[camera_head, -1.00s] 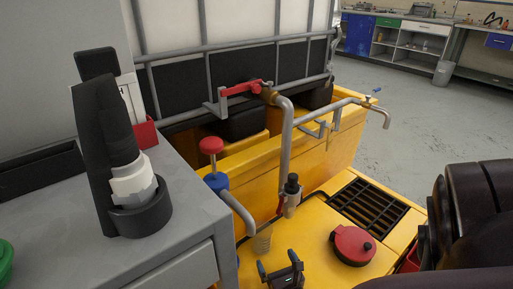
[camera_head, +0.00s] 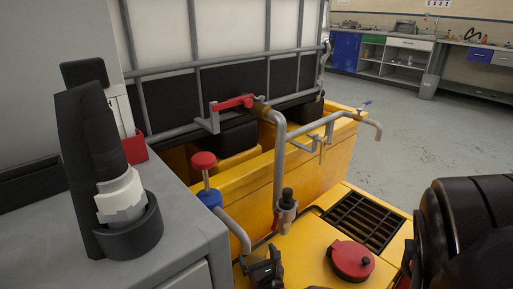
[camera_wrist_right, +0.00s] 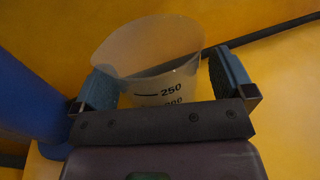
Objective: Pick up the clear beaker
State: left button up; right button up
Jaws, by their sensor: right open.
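The clear beaker (camera_wrist_right: 150,62) shows in the right wrist view, with black volume marks such as 250 on its side. My right gripper (camera_wrist_right: 164,78) is open, with one blue-grey finger on each side of the beaker. The left finger overlaps the beaker's edge in the picture; whether either finger touches it I cannot tell. The gripper bar hides the beaker's lower part. In the head view my right gripper (camera_head: 263,268) is low at the centre, under the pipe outlets, and I cannot make the beaker out clearly there. My left gripper is not in view.
A bent pipe with a red-topped blue valve (camera_head: 207,180) ends close to my right gripper. A tap (camera_head: 287,205) hangs just above it. A red round lid (camera_head: 350,260) and a black grate (camera_head: 362,220) lie to the right. A grey cabinet (camera_head: 190,225) stands left.

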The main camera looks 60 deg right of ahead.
jog(key=c, duration=1)
jog(key=shift+r, duration=0.1)
